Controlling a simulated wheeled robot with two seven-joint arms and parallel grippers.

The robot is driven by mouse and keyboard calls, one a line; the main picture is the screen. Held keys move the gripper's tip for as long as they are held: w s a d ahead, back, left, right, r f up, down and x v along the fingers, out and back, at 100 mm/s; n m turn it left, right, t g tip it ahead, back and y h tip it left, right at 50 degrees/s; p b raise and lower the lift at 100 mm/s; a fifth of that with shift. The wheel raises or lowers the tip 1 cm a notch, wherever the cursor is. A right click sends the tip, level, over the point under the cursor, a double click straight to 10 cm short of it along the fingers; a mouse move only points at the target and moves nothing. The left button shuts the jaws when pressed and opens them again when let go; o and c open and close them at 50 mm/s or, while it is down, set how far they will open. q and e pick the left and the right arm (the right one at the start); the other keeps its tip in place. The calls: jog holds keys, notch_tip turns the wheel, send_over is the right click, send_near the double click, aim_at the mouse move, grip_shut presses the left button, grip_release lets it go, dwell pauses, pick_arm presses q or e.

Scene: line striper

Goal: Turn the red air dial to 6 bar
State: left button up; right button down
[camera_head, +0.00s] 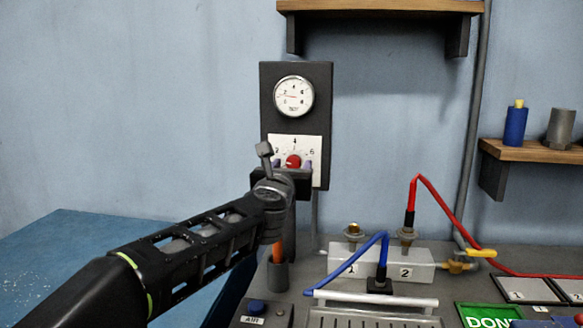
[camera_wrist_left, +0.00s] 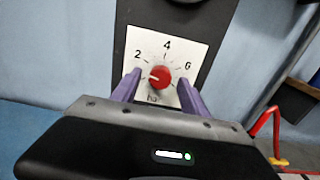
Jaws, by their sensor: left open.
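The red air dial (camera_head: 293,161) sits on a white scale plate (camera_head: 315,147) marked 2, 4 and 6, on a dark upright panel. In the left wrist view the red dial (camera_wrist_left: 160,76) has a pale pointer mark toward the left, a little below the 2. My left gripper (camera_head: 293,167) is in front of the plate. Its purple fingers (camera_wrist_left: 158,82) are open, one on each side of the dial, with visible gaps to it. The round pressure gauge (camera_head: 293,96) above has its needle pointing left, near its low numbers. My right gripper is not in view.
Below right stands a grey block (camera_head: 378,266) marked 1 and 2, with a blue hose (camera_head: 350,262) and a red hose (camera_head: 440,205). A cup with an orange item (camera_head: 278,272) stands under my left wrist. A shelf (camera_head: 530,151) is at right.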

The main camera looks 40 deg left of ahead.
pick_arm(q)
jog(key=shift+w, duration=0.1)
jog(key=shift+c, duration=0.4)
grip_shut()
